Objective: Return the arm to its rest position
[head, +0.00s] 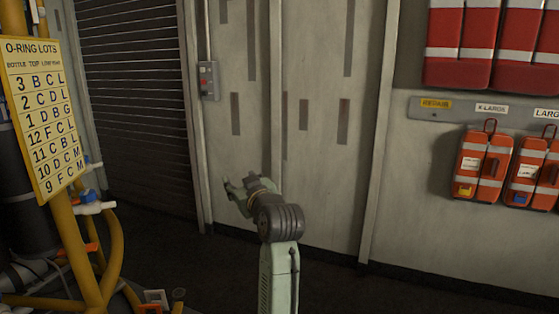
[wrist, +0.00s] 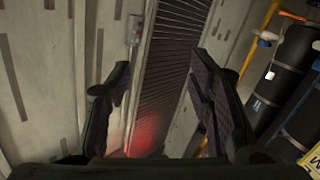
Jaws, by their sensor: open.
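My gripper (head: 236,191) is at the end of my green arm, low in the middle of the head view, in front of a grey panelled wall. It points to the left and looks empty. In the wrist view my gripper (wrist: 158,100) shows two dark fingers spread wide apart, with nothing between them. Beyond the fingers are the slatted shutter and the wall.
A yellow "O-RING LOTS" board (head: 38,120) hangs on yellow pipework (head: 92,262) at the left. A dark slatted shutter (head: 135,100) and a switch box (head: 208,80) are behind. Orange packs (head: 483,165) hang at the right. The dark floor beside the wall looks clear.

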